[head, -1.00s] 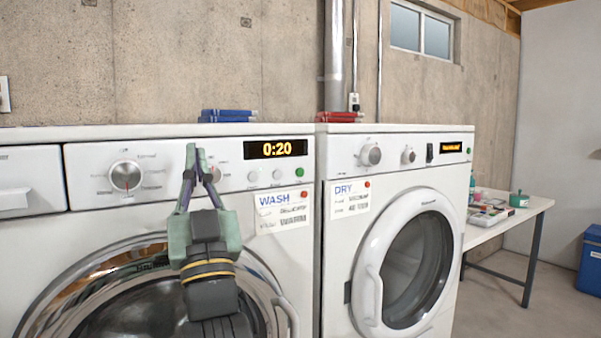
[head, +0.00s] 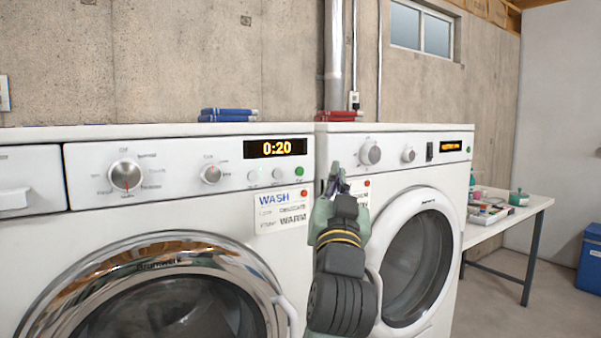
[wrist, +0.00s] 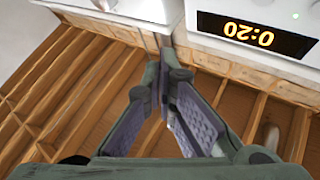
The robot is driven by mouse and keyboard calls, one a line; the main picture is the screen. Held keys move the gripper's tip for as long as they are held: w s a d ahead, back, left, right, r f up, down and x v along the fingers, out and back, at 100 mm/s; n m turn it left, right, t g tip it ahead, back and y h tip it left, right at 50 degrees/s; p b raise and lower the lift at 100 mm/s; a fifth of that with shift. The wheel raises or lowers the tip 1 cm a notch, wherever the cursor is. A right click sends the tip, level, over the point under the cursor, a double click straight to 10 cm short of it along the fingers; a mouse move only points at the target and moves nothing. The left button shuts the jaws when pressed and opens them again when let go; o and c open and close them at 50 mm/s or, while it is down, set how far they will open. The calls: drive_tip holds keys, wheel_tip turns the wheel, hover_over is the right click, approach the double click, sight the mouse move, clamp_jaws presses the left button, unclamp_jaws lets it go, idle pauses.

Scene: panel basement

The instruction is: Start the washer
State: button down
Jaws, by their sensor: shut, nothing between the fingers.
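The white washer (head: 225,213) stands at left, with a round glass door (head: 160,300). Its panel has a left knob (head: 125,176), a smaller right knob (head: 211,173), an orange display reading 0:20 (head: 275,148), two pale buttons (head: 264,175) and a green button (head: 299,171). The display shows upside down in the wrist view (wrist: 247,34). A WASH card (head: 282,212) with "WARM" on it hangs below the buttons. My gripper (head: 337,175) is shut and empty, in front of the washer-dryer gap, right of the green button. It partly covers the DRY card (head: 366,196).
A white dryer (head: 340,150) with a round door stands close at right. Blue books (head: 228,115) lie on the washer and red books (head: 338,116) on the dryer. A table (head: 505,217) with small items and a blue bin (head: 590,260) are farther right.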

sight(300, 171)
drive_tip(key=shift+w+a, duration=0.85)
drive_tip(key=shift+w, duration=0.3)
drive_tip(key=shift+w+a, duration=0.85)
drive_tip(key=shift+w, duration=0.3)
drive_tip(key=shift+w+a, duration=0.85)
drive_tip(key=shift+w, duration=0.3)
drive_tip(key=shift+w+a+p, duration=0.1)
drive_tip(key=shift+w+p, duration=0.05)
drive_tip(key=shift+p, duration=0.15)
drive_tip(key=shift+w+a, duration=0.15)
drive_tip(key=shift+w, duration=0.05)
